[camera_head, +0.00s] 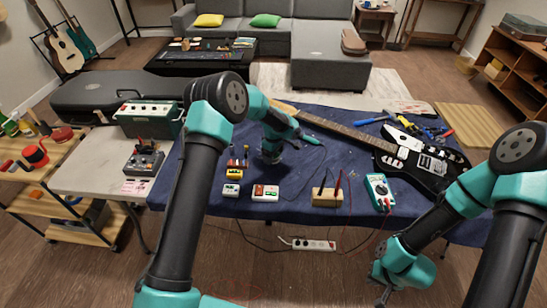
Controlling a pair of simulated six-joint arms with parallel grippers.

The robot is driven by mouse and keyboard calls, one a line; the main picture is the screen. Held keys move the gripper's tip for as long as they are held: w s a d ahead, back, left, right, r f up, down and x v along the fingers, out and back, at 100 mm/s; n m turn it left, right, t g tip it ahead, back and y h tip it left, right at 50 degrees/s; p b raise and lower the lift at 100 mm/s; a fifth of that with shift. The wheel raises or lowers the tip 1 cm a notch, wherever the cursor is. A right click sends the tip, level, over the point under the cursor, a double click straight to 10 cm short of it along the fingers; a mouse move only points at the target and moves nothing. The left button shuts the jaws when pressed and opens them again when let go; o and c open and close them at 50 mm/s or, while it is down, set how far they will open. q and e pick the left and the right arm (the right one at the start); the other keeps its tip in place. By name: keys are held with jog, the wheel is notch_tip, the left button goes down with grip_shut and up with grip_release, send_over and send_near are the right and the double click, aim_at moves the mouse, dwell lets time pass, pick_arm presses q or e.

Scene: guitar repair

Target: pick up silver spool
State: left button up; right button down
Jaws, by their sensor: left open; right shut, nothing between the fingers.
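I cannot make out a silver spool in the head view; it may be too small or hidden behind my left arm. My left gripper (271,158) is over the blue-covered worktable (290,213), pointing down near its middle, behind the small pedals. It is open, and no held object shows. My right gripper (384,293) is low in front of the table's near edge at the lower right. It is shut and empty.
A black electric guitar (418,158) lies across the table's right side. A yellow pedal (234,174), white pedals (265,193), a wooden block with upright tools (327,197) and a teal multimeter (379,189) stand along the front. Pliers and screwdrivers lie at the back right.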

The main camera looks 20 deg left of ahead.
pick_arm(q)
jog(key=shift+f, duration=0.35)
jog(key=shift+c, duration=0.3)
jog(key=c, duration=0.8)
jog(key=shift+r, duration=0.15)
jog(key=shift+r, duration=0.5)
jog(key=shift+s+r, duration=0.25)
jog(key=shift+r, duration=0.95)
jog(key=s+d, duration=0.1)
jog(key=s, duration=0.4)
jog(key=s+d+r, duration=0.1)
jog(key=s+d, duration=0.1)
jog(key=s, duration=0.3)
jog(key=s+d, duration=0.1)
jog(key=s, duration=0.4)
jog(key=shift+d+r, duration=0.2)
jog(key=shift+w, duration=0.1)
